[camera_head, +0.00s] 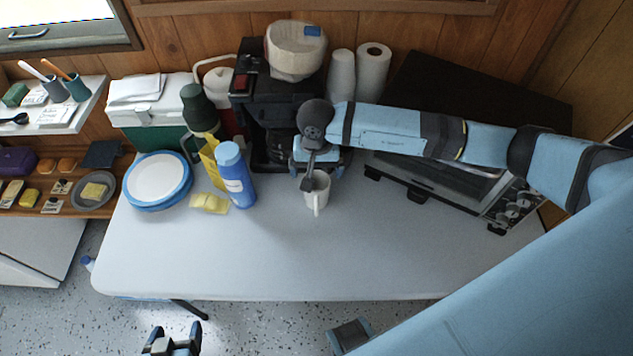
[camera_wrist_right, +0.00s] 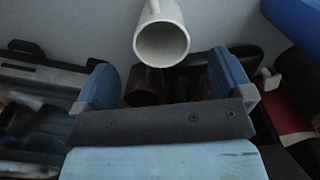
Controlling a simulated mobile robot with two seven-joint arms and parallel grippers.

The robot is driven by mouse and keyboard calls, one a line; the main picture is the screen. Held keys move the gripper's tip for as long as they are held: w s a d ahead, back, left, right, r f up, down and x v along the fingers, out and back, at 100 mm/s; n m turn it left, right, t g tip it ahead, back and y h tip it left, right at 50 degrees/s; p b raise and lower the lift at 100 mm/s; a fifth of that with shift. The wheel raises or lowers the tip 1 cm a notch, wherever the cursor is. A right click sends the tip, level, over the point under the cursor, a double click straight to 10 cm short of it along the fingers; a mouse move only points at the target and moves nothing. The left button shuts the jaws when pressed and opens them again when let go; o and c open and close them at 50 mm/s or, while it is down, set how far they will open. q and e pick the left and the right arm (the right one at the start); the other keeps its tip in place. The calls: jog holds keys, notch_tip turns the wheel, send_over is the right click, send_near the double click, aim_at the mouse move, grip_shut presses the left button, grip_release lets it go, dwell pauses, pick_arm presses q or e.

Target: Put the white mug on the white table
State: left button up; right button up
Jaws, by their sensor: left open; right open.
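The white mug (camera_head: 317,198) stands upright on the white table (camera_head: 270,255), in front of the coffee maker, with its handle towards the front edge. Part of its rim is hidden by my right gripper (camera_head: 316,170), which is over and just behind it. In the right wrist view the mug (camera_wrist_right: 163,38) lies just beyond the open fingers of this gripper (camera_wrist_right: 165,85), apart from them, with its mouth towards the camera. Nothing is between the fingers. My left gripper (camera_head: 172,342) is open and empty at the bottom of the head view, over the floor.
The coffee maker (camera_head: 262,110) is behind the mug. A toaster oven (camera_head: 500,205) is at the right. The table's front middle is clear.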

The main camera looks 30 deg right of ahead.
jog(key=shift+r, duration=1.55)
jog(key=s+a+m+g+y+p, duration=0.1)
jog(key=s+a+m+g+y, duration=0.15)
jog(key=s+a+y, duration=0.45)
jog(key=s+a+r+m+t+y+p, duration=0.2)
jog(key=a+r+m+y, duration=0.35)
jog(key=m, duration=0.35)
jog(key=s+a+r+m+t+y+p, duration=0.1)
jog(key=s+a+r+m+t+y, duration=0.15)
jog(key=a+r+m+y, duration=0.4)
jog(key=w+d+f+m+t+h+p, duration=0.1)
jog(key=w+d+m+t+h, duration=0.15)
jog(key=m+t, duration=0.75)
jog(key=w+d+f+m+t+h+p, duration=0.1)
jog(key=d+f+m+t+h, duration=0.2)
jog(key=m, duration=1.3)
jog(key=s+d+f+m+g+h+p, duration=0.1)
jog(key=s+d+f+m+h, duration=0.4)
jog(key=m, duration=0.5)
jog(key=s+d+f+m+g+h+p, duration=0.1)
jog(key=s+d+f+m+g+h, duration=0.2)
jog(key=m, duration=0.6)
jog(key=s+d+f+h, duration=0.2)
jog(key=s+d+f, duration=0.1)
jog(key=f, duration=0.1)
jog(key=shift+d+f+m, duration=0.15)
jog(key=shift+f+m, duration=0.1)
jog(key=shift+m, duration=0.15)
